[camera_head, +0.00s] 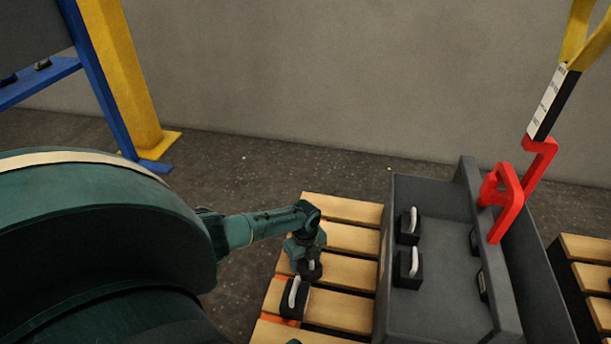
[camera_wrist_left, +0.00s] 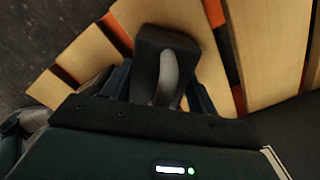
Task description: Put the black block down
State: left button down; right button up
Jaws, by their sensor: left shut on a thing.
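The black block (camera_head: 294,300) with a curved pale handle is at the left end of the wooden pallet (camera_head: 352,273), over or on its slats near orange-red patches. My left gripper (camera_head: 306,274) is at the block's far side in the head view. In the left wrist view the black block (camera_wrist_left: 150,44) sits at the fingertips, with its handle between the fingers of my left gripper (camera_wrist_left: 163,88), which is shut on it. Whether the block's underside touches the slats, I cannot tell. My right gripper is not in view.
A grey bin (camera_head: 431,308) stands on the pallet to the right, with two similar black blocks (camera_head: 409,226) (camera_head: 408,268) inside. A red hook (camera_head: 503,203) hangs at the bin's right wall. Bare slats lie between block and bin. A yellow post (camera_head: 125,75) stands at the back left.

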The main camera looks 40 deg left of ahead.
pick_arm(q)
jog(key=shift+w+r, duration=0.25)
jog(key=shift+w, duration=0.05)
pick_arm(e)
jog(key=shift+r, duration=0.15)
pick_arm(q)
jog(key=shift+f, duration=0.1)
jog(key=shift+c, duration=2.1)
grip_release()
jog(key=shift+s+f, duration=0.15)
jog(key=shift+s, duration=0.15)
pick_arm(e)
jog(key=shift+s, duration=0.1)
pick_arm(q)
jog(key=shift+r, duration=0.25)
notch_tip(320, 180, up, 10)
jog(key=p, duration=0.6)
jog(key=shift+r+p, duration=0.25)
jog(key=shift+p, duration=0.15)
jog(key=shift+r, duration=0.6)
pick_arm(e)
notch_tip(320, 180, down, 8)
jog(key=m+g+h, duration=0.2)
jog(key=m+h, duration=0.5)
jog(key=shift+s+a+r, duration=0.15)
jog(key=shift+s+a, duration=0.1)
